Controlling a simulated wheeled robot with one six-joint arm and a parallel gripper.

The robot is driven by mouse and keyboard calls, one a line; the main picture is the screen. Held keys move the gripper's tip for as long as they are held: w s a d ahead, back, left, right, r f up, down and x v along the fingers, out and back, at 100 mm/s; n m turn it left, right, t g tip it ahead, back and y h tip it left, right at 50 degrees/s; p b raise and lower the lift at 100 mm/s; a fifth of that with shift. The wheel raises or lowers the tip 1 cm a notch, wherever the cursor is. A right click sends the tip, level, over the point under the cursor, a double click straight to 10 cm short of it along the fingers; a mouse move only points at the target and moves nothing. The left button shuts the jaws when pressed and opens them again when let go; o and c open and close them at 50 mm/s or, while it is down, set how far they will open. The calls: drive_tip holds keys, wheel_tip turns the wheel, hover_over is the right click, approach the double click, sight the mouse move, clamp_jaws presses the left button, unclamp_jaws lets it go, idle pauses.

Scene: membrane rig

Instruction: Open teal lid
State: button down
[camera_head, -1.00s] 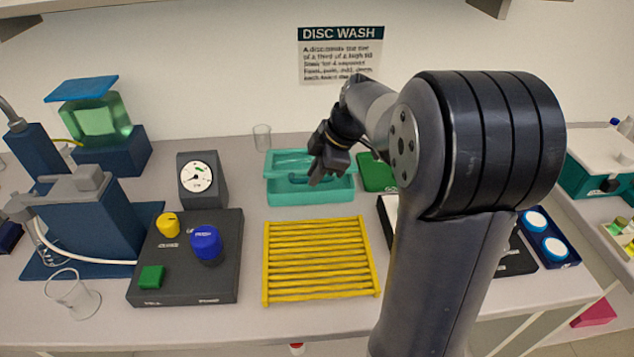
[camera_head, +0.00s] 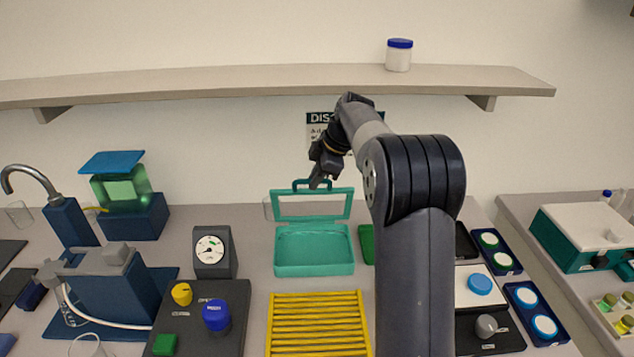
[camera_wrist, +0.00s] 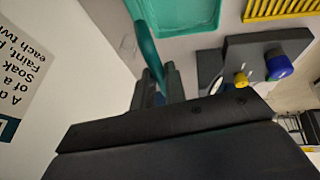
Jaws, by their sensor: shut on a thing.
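The teal lid (camera_head: 346,205) stands raised at the back edge of the teal box (camera_head: 314,269), tilted up near vertical, with a clear window in a teal frame. The box is open and its inside looks empty. My gripper (camera_head: 316,184) is at the top of the lid and shut on the lid's handle (camera_head: 299,183). In the wrist view, my gripper (camera_wrist: 158,88) has its fingers on either side of the teal lid edge (camera_wrist: 148,48). The teal box (camera_wrist: 190,30) shows at the top of that view. My arm hides part of the area to the right.
A yellow rack (camera_head: 318,325) lies in front of the box. A dial gauge (camera_head: 212,252) and a dark control panel (camera_head: 225,290) stand to the left. A green thing (camera_head: 367,244) lies right of the box. A shelf (camera_head: 270,82) with a jar (camera_head: 399,56) hangs above.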

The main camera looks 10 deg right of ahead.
drive_tip(key=shift+w+d+f+p, duration=0.25)
drive_tip(key=shift+w+f+p, duration=0.1)
drive_tip(key=shift+w, duration=0.35)
drive_tip(key=c, duration=1.9)
unclamp_jaws()
drive_tip(key=o, duration=0.3)
drive_tip(key=shift+w+f, duration=0.1)
drive_tip(key=shift+w, duration=0.3)
drive_tip(key=shift+o, duration=0.7)
drive_tip(key=shift+s+r, duration=0.2)
drive_tip(key=shift+r, duration=0.05)
drive_tip(key=shift+w, duration=0.1)
